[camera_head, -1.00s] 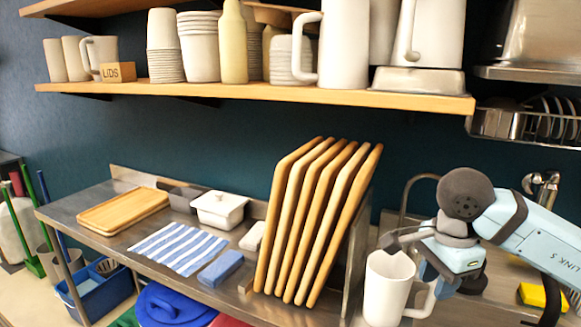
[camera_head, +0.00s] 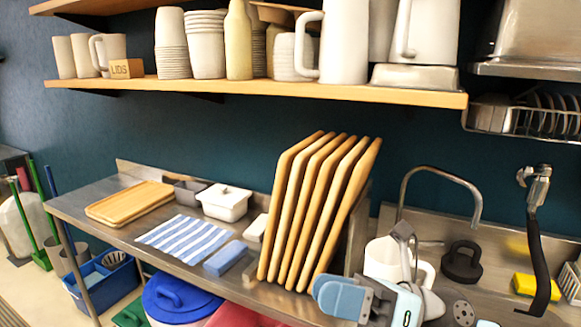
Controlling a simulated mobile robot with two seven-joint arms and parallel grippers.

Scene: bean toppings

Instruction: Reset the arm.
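My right gripper (camera_head: 403,240) is low at the right of the head view, in front of a white mug (camera_head: 379,258) with a handle. A grey finger part points up across the mug, and light-blue and grey parts of my arm lie below it. Whether the fingers touch the mug or are parted cannot be made out. The mug stands upright by the sink, its lower part hidden by my arm. My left gripper is not in view.
Wooden boards (camera_head: 318,215) stand upright in a row left of the mug. A curved faucet (camera_head: 440,172) and a black hose (camera_head: 540,245) rise behind the sink. A shelf (camera_head: 250,90) with cups and pitchers runs above. A striped cloth (camera_head: 184,238) lies on the counter.

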